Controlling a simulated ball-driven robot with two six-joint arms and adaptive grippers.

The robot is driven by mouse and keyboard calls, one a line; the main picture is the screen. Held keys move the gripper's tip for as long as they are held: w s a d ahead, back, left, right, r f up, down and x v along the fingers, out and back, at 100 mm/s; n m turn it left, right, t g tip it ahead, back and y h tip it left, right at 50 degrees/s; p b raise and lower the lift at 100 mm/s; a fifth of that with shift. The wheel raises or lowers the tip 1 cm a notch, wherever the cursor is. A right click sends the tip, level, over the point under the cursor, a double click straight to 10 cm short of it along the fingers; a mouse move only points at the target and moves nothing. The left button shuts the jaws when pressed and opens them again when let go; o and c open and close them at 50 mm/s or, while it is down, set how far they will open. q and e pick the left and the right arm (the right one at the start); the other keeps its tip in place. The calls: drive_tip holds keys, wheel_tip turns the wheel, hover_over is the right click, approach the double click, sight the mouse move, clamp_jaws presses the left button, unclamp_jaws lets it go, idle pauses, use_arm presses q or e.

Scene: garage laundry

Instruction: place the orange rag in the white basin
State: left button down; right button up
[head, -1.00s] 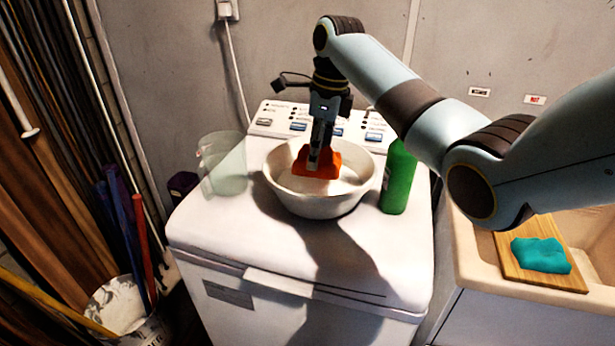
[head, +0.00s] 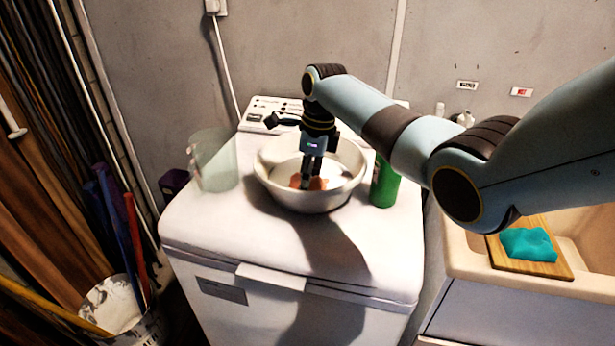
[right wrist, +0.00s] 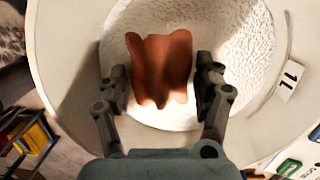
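The orange rag (head: 319,184) lies inside the white basin (head: 312,203), on its bottom. The basin stands on top of the white washing machine. My right gripper (head: 311,182) reaches down into the basin over the rag. In the right wrist view the fingers (right wrist: 160,75) are spread apart on either side of the rag (right wrist: 160,65), with slim gaps beside it. The basin's textured inside (right wrist: 245,45) shows around the rag. My left gripper is not in view.
A clear bucket (head: 215,162) stands left of the basin and a green bottle (head: 384,184) close at its right. A teal cloth (head: 528,244) lies on a wooden board (head: 558,267) at the sink. The washing machine's front top (head: 240,232) is clear.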

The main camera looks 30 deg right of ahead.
sight(316, 176)
drive_tip(key=shift+o, duration=1.1)
drive_tip(key=shift+r, duration=0.1)
wheel_tip(316, 176, up, 12)
drive_tip(key=s+d, duration=0.1)
drive_tip(key=shift+d+b, duration=0.15)
drive_tip(key=shift+b, duration=0.15)
drive_tip(key=shift+s, duration=0.1)
